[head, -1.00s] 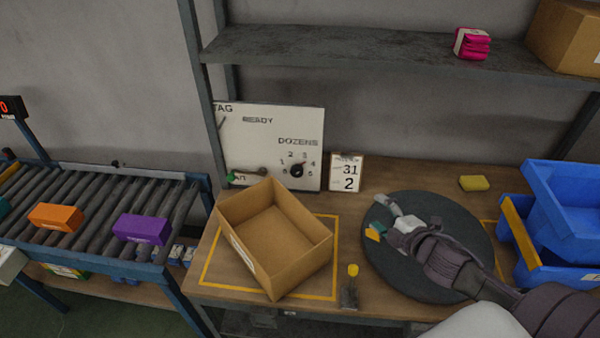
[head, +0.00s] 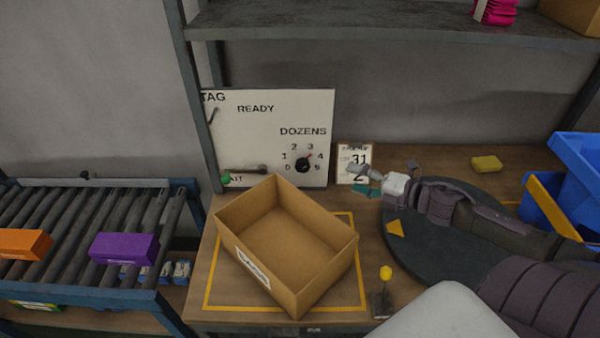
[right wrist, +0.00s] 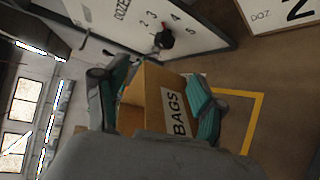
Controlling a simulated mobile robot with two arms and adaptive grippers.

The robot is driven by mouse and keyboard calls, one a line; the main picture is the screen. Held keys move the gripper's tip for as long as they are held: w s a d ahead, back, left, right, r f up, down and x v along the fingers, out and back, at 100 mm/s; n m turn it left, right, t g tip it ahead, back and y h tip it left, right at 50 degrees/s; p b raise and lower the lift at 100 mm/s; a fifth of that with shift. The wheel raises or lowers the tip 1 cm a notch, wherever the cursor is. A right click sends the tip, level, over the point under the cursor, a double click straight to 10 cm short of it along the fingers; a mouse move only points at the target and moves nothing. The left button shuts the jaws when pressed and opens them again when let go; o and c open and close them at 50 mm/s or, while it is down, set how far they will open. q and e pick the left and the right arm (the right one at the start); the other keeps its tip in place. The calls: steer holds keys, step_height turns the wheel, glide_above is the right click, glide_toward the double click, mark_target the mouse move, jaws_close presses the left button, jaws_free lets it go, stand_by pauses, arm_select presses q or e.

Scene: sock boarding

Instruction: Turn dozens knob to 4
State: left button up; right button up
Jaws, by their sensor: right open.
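The dozens knob (head: 303,165) is a dark round knob with a red mark, low on the right of the white board (head: 250,130). Numbers are printed around it, under the word DOZENS. The red mark is on its upper right, on the side of 3 and 4; I cannot tell its exact setting. The knob also shows in the right wrist view (right wrist: 163,40), beyond the fingers. My right gripper (head: 362,180) is open, with teal fingertips, right of the knob and apart from it, in front of the number card. Its two fingers show in the right wrist view (right wrist: 155,100). My left gripper is out of view.
An open cardboard box (head: 285,245) stands in the yellow outline below the board. The number card (head: 346,160) stands right of the board. A dark turntable (head: 440,255) lies under my right arm. A yellow-topped post (head: 385,273) stands near the front edge. A shelf (head: 390,22) hangs above.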

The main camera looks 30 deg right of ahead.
mark_target(308, 168)
arm_select(q)
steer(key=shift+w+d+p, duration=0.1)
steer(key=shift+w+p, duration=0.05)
steer(key=shift+p, duration=0.25)
arm_select(e)
steer(key=x, duration=1)
steer(key=f+x, duration=0.1)
steer(key=x, duration=0.4)
steer(key=c, duration=1.1)
steer(key=shift+f+b, duration=0.2)
steer(key=shift+b, duration=0.15)
steer(key=shift+c, duration=0.2)
arm_select(q)
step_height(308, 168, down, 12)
steer(key=b, duration=1.1)
arm_select(e)
steer(key=shift+f+m+t+y, duration=0.15)
steer(key=shift+m+t+y, duration=0.3)
steer(key=shift+m+t, duration=0.5)
steer(key=shift+f+m+t+y, duration=0.15)
steer(key=shift+m+t+y, duration=0.3)
steer(key=shift+m+t, duration=0.5)
